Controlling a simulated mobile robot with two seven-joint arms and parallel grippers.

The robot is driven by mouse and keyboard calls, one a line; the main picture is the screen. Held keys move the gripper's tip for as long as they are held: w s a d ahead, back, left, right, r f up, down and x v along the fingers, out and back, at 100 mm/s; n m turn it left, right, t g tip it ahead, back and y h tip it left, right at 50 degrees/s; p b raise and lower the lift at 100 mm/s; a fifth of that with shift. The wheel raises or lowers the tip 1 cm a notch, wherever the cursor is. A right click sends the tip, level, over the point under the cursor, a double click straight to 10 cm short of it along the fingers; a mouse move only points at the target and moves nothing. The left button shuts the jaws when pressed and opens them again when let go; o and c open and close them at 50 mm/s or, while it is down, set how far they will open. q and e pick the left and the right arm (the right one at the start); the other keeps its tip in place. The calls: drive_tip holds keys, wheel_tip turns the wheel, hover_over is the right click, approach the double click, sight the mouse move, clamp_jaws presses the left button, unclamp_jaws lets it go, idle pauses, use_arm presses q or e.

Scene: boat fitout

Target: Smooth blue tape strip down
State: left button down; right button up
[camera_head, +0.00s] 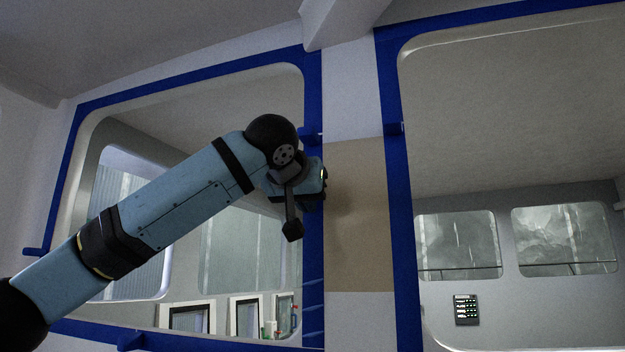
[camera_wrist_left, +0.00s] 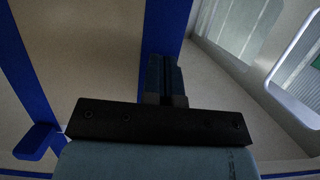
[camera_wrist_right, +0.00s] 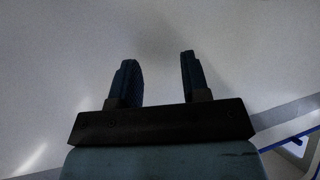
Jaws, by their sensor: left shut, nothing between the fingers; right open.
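Blue tape strips frame two window openings. The vertical blue tape strip (camera_head: 313,95) on the right edge of the left window runs down behind my left gripper (camera_head: 320,180), which hides part of it. In the left wrist view the left gripper (camera_wrist_left: 165,72) has its fingers together and empty, over the blue strip (camera_wrist_left: 166,25); I cannot tell whether they touch it. Another vertical blue strip (camera_head: 397,220) edges the right window. My right gripper (camera_wrist_right: 155,75) shows only in its wrist view, open and empty before a plain pale surface.
A tan panel (camera_head: 358,240) fills part of the pillar between the windows. A dark switch panel (camera_head: 466,310) shows through the right window.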

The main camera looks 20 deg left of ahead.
sight(312, 227)
drive_tip(key=shift+f, duration=0.1)
use_arm(q)
drive_tip(key=shift+f+b, duration=0.65)
drive_tip(key=shift+f, duration=0.3)
drive_tip(key=shift+w+f+b, duration=0.15)
drive_tip(key=shift+f+b, duration=0.35)
drive_tip(key=shift+f, duration=0.3)
use_arm(e)
drive_tip(key=shift+w+f, duration=0.15)
drive_tip(key=shift+f, duration=0.3)
